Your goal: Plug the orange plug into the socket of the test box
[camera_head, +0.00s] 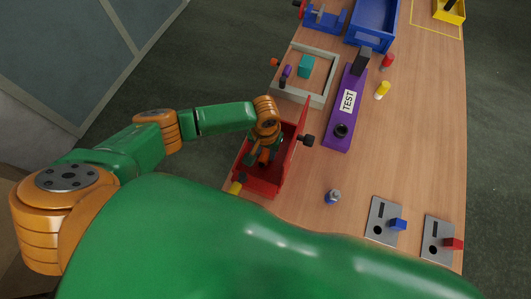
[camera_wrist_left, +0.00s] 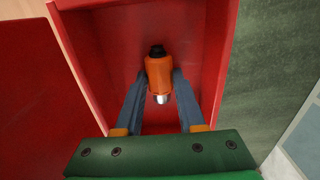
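The orange plug (camera_wrist_left: 159,75) is inside the open red box (camera_head: 264,186), with a black end and a pale metal tip. In the head view my left gripper (camera_head: 259,156) reaches down into the box and partly hides the plug. In the left wrist view my left gripper (camera_wrist_left: 160,80) has one finger along each side of the plug, with no clear gap, so it looks shut on it. The purple test box (camera_head: 333,142) with the TEST label lies to the right, its round black socket (camera_head: 341,130) at its near end. My right gripper is not in view.
The red box's raised lid (camera_head: 297,143) with a black knob (camera_head: 307,140) stands between my left gripper and the test box. A grey-framed tray (camera_head: 325,98) is behind. A small metal-topped part (camera_head: 333,196) and two grey plates (camera_head: 383,212) (camera_head: 434,232) stand nearer. The table's right side is mostly clear.

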